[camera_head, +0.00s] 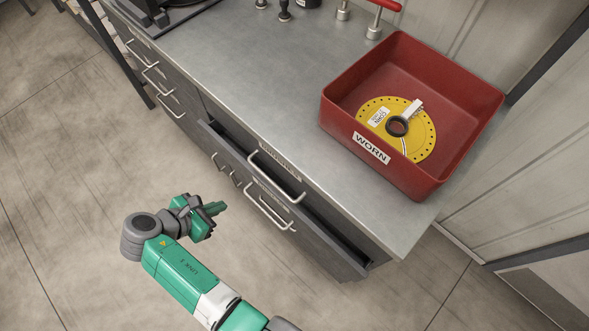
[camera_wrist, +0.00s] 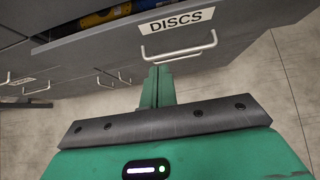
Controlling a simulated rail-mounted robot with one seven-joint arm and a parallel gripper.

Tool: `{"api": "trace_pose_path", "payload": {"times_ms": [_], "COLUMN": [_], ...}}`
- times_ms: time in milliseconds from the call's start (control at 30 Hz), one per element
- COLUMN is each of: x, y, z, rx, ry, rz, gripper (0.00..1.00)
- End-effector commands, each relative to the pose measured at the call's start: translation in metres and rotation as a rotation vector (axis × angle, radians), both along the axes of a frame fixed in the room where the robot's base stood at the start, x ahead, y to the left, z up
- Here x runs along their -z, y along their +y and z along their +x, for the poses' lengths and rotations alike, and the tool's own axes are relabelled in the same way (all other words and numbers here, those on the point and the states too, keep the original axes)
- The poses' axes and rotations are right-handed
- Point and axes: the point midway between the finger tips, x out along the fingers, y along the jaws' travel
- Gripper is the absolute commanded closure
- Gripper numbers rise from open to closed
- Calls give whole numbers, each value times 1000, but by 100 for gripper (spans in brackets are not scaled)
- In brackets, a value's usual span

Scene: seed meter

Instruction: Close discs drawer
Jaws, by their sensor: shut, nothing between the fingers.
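The discs drawer (camera_head: 320,245) is pulled out from under the counter, with a dark gap behind its front. In the wrist view its front (camera_wrist: 232,38) carries a "DISCS" label (camera_wrist: 176,20) and a metal bar handle (camera_wrist: 180,53). Part of its inside shows there, with yellow and blue items (camera_wrist: 104,16). My gripper (camera_head: 219,208) is in front of the cabinet, left of the drawer front in the head view. In the wrist view its green fingers (camera_wrist: 157,78) are shut and empty, pointing at the drawer front near the handle. I cannot tell whether they touch.
A red "WORN" tray (camera_head: 345,118) with a yellow disc (camera_head: 420,145) in it stands on the grey counter (camera_head: 250,70). More closed drawers (camera_head: 150,75) with bar handles line the cabinet at the left. The floor (camera_head: 90,200) beside my arm is clear.

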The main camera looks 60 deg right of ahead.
Motion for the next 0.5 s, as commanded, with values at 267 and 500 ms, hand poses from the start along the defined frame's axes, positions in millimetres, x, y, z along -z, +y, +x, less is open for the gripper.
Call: {"api": "trace_pose_path", "payload": {"times_ms": [267, 500], "x": [10, 49], "y": [-11, -47], "z": [-2, -13], "rx": [-1, 1], "ry": [1, 1], "rz": [-2, -1], "gripper": [100, 100]}}
